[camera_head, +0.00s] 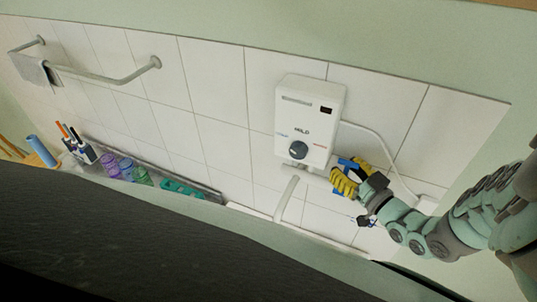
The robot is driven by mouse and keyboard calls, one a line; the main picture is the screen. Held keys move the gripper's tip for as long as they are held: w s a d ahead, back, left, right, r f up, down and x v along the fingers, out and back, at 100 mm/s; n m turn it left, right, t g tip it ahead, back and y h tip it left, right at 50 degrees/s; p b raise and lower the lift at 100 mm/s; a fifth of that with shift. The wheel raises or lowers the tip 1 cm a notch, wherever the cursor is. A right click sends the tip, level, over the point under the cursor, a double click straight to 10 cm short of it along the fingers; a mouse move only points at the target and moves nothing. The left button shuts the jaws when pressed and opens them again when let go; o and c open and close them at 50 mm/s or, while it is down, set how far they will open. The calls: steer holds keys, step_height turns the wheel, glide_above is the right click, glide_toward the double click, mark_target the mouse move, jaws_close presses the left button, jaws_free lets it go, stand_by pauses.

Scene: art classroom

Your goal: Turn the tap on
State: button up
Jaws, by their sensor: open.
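The tap unit is a white wall-mounted water heater box (309,118) on the tiled wall, right of centre. A dark round knob (298,150) sits on the lower part of its front, with a blue mark to its left and a red mark to its right. A pale spout (286,198) reaches down from below the box. My gripper (343,176), with yellow and blue fingers, is open at the box's lower right, to the right of the knob and apart from it. Nothing shows between its fingers. Whether it touches the box's lower edge is unclear.
A white cable (383,147) runs down the wall right of the box. Several coloured cups (126,168) and brush holders stand on a ledge at left. A towel rail (110,77) is at upper left. A large dark surface hides the lower left.

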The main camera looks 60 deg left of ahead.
steer(key=shift+o, duration=0.2)
jaws_close()
stand_by(0.4)
